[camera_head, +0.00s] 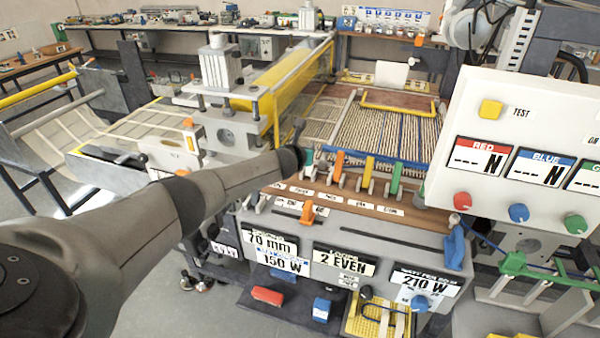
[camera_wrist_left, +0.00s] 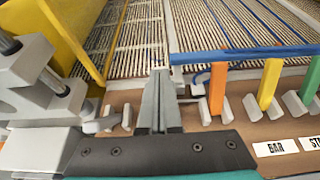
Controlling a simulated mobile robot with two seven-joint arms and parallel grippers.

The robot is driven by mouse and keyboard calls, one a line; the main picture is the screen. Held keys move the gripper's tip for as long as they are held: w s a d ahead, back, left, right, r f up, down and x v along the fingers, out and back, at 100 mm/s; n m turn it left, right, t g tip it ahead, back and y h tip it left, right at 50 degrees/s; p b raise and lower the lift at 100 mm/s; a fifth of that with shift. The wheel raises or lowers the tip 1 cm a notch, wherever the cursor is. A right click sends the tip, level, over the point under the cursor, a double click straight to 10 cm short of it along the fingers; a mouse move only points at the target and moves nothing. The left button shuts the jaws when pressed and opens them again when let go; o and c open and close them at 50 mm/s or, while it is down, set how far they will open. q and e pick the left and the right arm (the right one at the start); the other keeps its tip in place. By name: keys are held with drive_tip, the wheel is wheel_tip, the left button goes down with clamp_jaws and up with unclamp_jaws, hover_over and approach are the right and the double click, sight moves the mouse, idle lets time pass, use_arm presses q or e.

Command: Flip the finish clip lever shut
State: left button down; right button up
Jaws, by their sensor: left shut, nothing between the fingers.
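A row of clip levers stands along the brown front rail (camera_head: 325,195). An orange lever (camera_head: 338,167), a yellow-orange lever (camera_head: 367,172) and a green lever (camera_head: 395,178) show upright. They also show right of my fingers in the left wrist view: orange (camera_wrist_left: 217,92), yellow-orange (camera_wrist_left: 269,84), green (camera_wrist_left: 313,78). I cannot tell which lever is the finish clip, as the small labels are mostly unreadable. My left gripper (camera_wrist_left: 160,100) is shut and empty over the rail, left of the orange lever and apart from it. My right gripper is not in view.
A blue bar (camera_wrist_left: 250,53) crosses the mesh edge behind the levers. A yellow frame (camera_wrist_left: 70,35) and grey machine block (camera_wrist_left: 35,75) stand left of my fingers. The control panel (camera_head: 520,150) stands close on the right. Another orange knob (camera_head: 307,212) is on the front.

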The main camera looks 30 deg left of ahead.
use_arm(q)
drive_tip(key=shift+w+a, duration=0.15)
drive_tip(key=shift+w, duration=0.5)
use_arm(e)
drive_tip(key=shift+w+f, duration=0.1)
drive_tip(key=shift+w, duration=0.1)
use_arm(q)
drive_tip(key=shift+w+r, duration=0.15)
drive_tip(key=shift+a, duration=0.1)
